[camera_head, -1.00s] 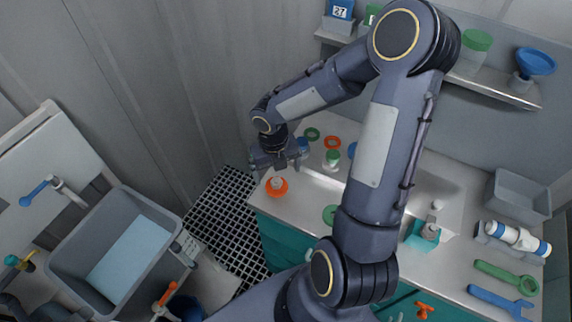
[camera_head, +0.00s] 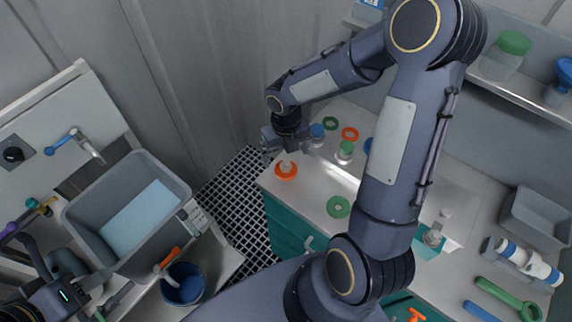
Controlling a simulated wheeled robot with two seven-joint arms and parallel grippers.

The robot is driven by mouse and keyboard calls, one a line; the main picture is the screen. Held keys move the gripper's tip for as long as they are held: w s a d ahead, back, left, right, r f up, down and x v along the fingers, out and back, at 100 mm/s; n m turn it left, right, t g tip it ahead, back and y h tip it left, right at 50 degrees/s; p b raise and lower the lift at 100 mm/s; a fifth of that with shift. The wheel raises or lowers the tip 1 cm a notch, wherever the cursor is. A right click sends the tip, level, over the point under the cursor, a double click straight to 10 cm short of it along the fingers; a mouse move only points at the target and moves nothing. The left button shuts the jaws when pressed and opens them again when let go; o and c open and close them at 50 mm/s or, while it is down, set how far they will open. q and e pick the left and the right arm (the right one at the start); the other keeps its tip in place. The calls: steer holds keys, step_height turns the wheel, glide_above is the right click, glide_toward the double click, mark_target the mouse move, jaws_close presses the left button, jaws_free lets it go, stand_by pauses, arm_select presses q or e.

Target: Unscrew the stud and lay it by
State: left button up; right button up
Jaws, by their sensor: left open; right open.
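An orange ring with a pale upright piece in its middle (camera_head: 286,169) sits at the bench's left end; I cannot tell for sure whether that piece is the stud. My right gripper (camera_head: 288,151) is open, pointing down just behind and above it, with no visible contact. A small pale-topped part (camera_head: 433,238) stands on a teal block at the bench's right side, partly behind my arm. My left gripper (camera_head: 92,299) is low at the left edge, dark and open, near the sink; its fingertips are hard to make out.
Green ring (camera_head: 338,207), another orange ring (camera_head: 350,134) and a green-capped jar (camera_head: 345,152) lie or stand near my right gripper. A grey bin (camera_head: 538,217), green wrench (camera_head: 507,298) and blue wrench (camera_head: 480,311) are at right. A grey sink (camera_head: 180,190) and blue bucket (camera_head: 183,285) are at left.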

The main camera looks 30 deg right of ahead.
mark_target(286, 162)
steer(key=m+b, duration=0.1)
steer(key=m, duration=0.1)
steer(key=m+b, duration=0.1)
steer(key=m, duration=0.1)
steer(key=m+b, duration=0.1)
steer(key=m, duration=0.1)
steer(key=shift+f, duration=0.3)
steer(key=m+b, duration=0.2)
steer(key=m, duration=0.4)
steer(key=shift+a+r, duration=0.1)
steer(key=shift+r, duration=0.05)
arm_select(q)
step_height(286, 162, down, 9)
steer(key=b, duration=0.3)
arm_select(e)
steer(key=shift+f, duration=2)
steer(key=c, duration=2)
arm_select(q)
steer(key=shift+r, duration=0.15)
arm_select(e)
steer(key=shift+r, duration=0.2)
steer(key=shift+r+p, duration=3.1)
steer(key=shift+r, duration=0.3)
arm_select(q)
step_height(286, 162, up, 6)
steer(key=shift+f, duration=0.1)
arm_select(e)
steer(key=shift+f, duration=0.1)
